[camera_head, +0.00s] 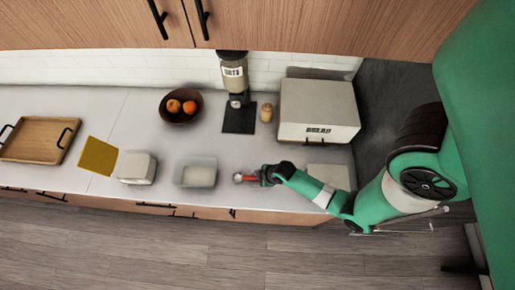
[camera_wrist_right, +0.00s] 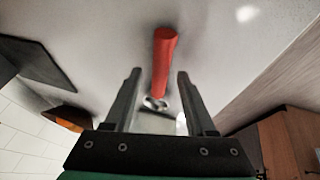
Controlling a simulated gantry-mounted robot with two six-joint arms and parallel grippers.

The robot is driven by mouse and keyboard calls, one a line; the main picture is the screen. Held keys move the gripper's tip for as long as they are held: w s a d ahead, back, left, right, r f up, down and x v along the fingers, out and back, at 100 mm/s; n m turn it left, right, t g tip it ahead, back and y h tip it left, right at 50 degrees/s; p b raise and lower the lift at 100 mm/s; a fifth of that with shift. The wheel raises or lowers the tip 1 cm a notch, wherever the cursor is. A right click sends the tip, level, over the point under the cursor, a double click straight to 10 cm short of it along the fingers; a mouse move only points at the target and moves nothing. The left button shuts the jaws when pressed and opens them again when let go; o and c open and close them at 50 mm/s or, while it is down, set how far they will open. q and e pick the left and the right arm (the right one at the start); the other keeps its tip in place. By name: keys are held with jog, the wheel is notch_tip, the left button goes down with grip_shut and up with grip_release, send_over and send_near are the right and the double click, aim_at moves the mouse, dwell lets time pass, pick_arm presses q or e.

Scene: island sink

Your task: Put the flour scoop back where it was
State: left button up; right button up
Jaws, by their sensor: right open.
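The flour scoop (camera_head: 238,177) has a red handle and a small metal head. It lies on the light counter near the front edge, to the right of the clear bin of white flour (camera_head: 195,173). My right gripper (camera_head: 263,177) is at the scoop's handle, at its right. In the right wrist view the red handle (camera_wrist_right: 162,60) shows between the two open fingers of the gripper (camera_wrist_right: 159,76), with a gap on each side. My left gripper is not in view.
A white container (camera_head: 137,168), a yellow square (camera_head: 98,156) and a wooden tray (camera_head: 40,138) lie to the left. A fruit bowl (camera_head: 181,107), a grinder (camera_head: 236,98), a small wooden jar (camera_head: 266,112) and a large box (camera_head: 318,108) stand behind. The counter around the scoop is clear.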

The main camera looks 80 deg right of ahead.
jog(key=p+v, duration=0.8)
jog(key=v, duration=0.4)
jog(key=shift+p, duration=0.3)
